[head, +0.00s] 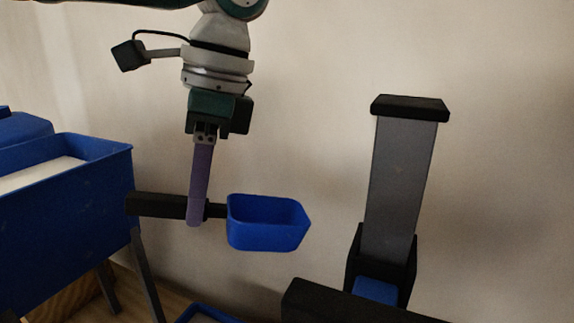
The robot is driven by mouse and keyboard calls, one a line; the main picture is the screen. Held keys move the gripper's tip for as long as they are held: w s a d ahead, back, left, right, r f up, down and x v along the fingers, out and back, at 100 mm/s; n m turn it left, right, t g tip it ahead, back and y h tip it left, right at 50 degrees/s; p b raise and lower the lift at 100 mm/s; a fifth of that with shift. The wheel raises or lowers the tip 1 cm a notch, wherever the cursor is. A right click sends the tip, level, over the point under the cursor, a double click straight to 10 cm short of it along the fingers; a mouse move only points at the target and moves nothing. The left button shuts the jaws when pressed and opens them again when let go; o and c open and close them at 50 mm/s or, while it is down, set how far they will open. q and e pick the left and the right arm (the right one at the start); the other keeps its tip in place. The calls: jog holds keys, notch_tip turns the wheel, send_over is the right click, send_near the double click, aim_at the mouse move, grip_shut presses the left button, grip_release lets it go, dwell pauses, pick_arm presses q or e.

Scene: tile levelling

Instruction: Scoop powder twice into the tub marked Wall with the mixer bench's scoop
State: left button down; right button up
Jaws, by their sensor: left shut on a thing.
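My left gripper (195,212) hangs from the top of the head view, its long purple fingers pointing down. It is shut on the black handle (157,205) of the scoop. The scoop's blue bowl (268,235) is to the right of the fingers, in the air, roughly level with its opening up. The part of its inside that shows is plain blue, with no powder seen. A blue bin (75,220) with white powder (40,175) stands at the left. No tub with a readable Wall mark shows. My right gripper is not in view.
A blue-rimmed container (207,313) is cut off at the bottom edge. At the right stands a grey upright column (402,180) with a black cap, black base and a blue piece at its foot. A black bar (345,303) lies in front. A pale wall is behind.

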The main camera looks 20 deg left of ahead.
pick_arm(q)
jog(key=w+a+f+m+t+b, duration=0.2)
jog(key=a+f+m+b, duration=0.25)
jog(key=f+m, duration=0.3)
jog(key=w+a+f+m+t+b, duration=0.1)
jog(key=w+a+f+m+b, duration=0.2)
jog(key=a+f+m, duration=0.4)
jog(key=s+d+f+t+y+b, duration=0.2)
jog(key=d+f+y+b, duration=0.1)
jog(key=f, duration=0.6)
jog(key=shift+d+f+n+b, duration=0.2)
jog(key=shift+d+n+b, duration=0.1)
jog(key=shift+d+n, duration=0.15)
jog(key=shift+r, duration=0.1)
